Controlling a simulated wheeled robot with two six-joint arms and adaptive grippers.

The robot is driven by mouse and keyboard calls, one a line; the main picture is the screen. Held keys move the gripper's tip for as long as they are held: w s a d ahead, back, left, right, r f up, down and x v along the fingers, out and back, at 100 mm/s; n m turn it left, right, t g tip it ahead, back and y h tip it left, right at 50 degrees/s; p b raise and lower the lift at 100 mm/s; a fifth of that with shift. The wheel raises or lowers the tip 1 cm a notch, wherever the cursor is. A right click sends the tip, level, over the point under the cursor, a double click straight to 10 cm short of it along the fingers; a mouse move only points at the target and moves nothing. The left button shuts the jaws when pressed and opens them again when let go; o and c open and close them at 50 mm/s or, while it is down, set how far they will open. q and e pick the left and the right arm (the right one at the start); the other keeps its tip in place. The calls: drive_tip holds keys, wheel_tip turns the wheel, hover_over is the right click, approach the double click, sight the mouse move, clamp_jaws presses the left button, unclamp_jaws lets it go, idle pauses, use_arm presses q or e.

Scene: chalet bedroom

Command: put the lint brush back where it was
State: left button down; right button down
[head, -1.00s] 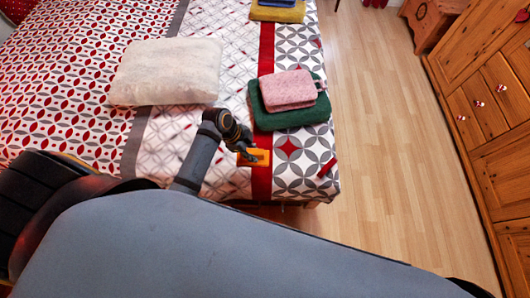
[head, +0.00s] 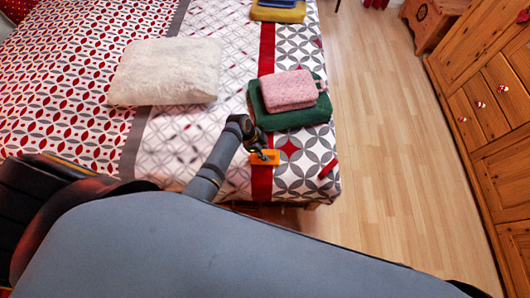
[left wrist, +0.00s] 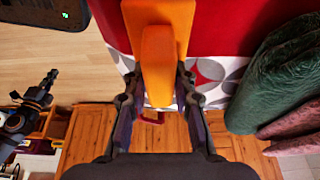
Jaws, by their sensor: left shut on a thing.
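The orange lint brush (head: 264,158) is in my left gripper (head: 260,154), at the front edge of the bed by the red band. In the left wrist view the orange brush (left wrist: 160,60) points away between the two fingers of my left gripper (left wrist: 157,85), which are shut on its narrow handle. Its wider part lies beyond, over the red band. I cannot tell whether the brush touches the bed. A dark jointed part with a yellow ring at the left of that view looks like my right arm; its fingers are not clear.
A green folded towel (head: 300,117) with a pink one (head: 288,90) on it lies just behind the brush. A small red object (head: 328,168) lies at the bed's corner to the right. A white pillow (head: 167,72) is at left. Wooden floor (head: 385,150) is clear.

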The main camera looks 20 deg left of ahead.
use_arm(q)
drive_tip(key=shift+f, duration=0.1)
drive_tip(key=c, duration=1.1)
unclamp_jaws()
drive_tip(key=shift+a+r, duration=0.1)
drive_tip(key=shift+r, duration=0.25)
drive_tip(key=v, duration=1.1)
drive_tip(key=shift+r+p, duration=0.2)
drive_tip(key=shift+p, duration=0.25)
drive_tip(key=shift+s+a, duration=0.1)
drive_tip(key=shift+a, duration=0.05)
